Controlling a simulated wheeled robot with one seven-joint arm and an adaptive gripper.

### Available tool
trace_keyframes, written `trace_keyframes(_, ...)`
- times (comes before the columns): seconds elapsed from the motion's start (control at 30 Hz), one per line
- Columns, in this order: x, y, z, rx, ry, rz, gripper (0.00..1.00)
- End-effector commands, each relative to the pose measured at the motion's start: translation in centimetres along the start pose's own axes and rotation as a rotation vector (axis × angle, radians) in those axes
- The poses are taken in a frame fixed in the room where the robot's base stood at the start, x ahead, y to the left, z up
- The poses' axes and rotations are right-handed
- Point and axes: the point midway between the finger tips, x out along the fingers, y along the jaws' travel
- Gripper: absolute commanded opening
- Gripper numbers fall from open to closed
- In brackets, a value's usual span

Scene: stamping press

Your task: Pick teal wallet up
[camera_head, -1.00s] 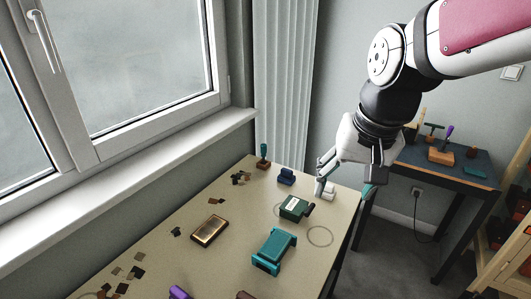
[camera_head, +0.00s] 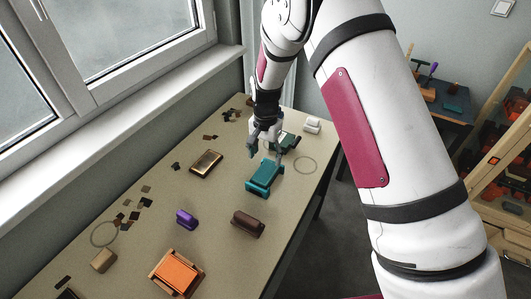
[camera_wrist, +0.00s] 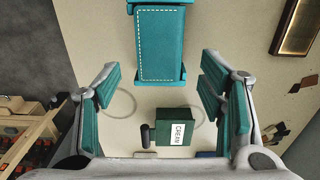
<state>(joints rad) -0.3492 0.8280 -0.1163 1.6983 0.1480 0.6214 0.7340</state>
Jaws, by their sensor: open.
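The teal wallet (camera_head: 264,174) lies in a teal cradle with raised end bars on the beige table. In the wrist view the wallet (camera_wrist: 161,46) shows at the top centre, with pale stitching along its edges. My gripper (camera_head: 266,150) points down over the table, just beyond the wallet in the head view.
A green box labelled CREAM (camera_wrist: 176,128) with a dark knob stands close to my gripper.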

Motion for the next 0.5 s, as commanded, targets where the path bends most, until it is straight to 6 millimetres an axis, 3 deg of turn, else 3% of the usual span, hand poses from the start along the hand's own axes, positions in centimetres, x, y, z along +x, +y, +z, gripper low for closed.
trace_keyframes(0.27, 1.6, 0.0, 0.0, 0.002, -0.002, 0.004, 0.63)
trace_keyframes(0.5, 4.3, 0.0, 0.0, 0.002, -0.003, 0.004, 0.63)
